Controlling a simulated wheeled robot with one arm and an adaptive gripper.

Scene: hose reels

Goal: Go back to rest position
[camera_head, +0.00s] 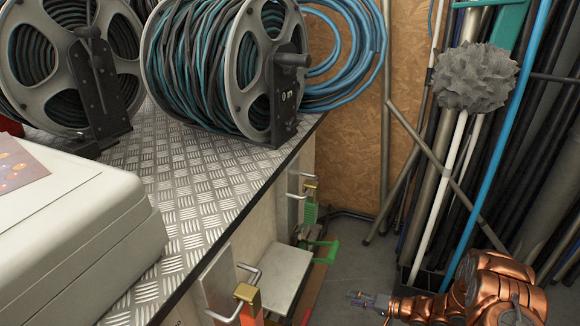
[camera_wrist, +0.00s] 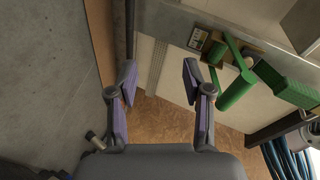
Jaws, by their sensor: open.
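My arm, with copper-coloured links, shows at the bottom right of the head view. My gripper (camera_head: 369,299) is at its left end, low over the floor beside the bench front. In the wrist view my gripper (camera_wrist: 158,85) has its two fingers spread wide apart, with purple inner pads and nothing between them. Brown board and a pale panel show beyond the fingers.
Two hose reels (camera_head: 228,68) stand on a metal checker-plate bench (camera_head: 190,190). A white case (camera_head: 75,230) is at the left. Clamps with green parts (camera_wrist: 235,90) are along the bench front. Poles and a grey duster (camera_head: 474,78) lean at the right. Some floor (camera_head: 345,245) is clear.

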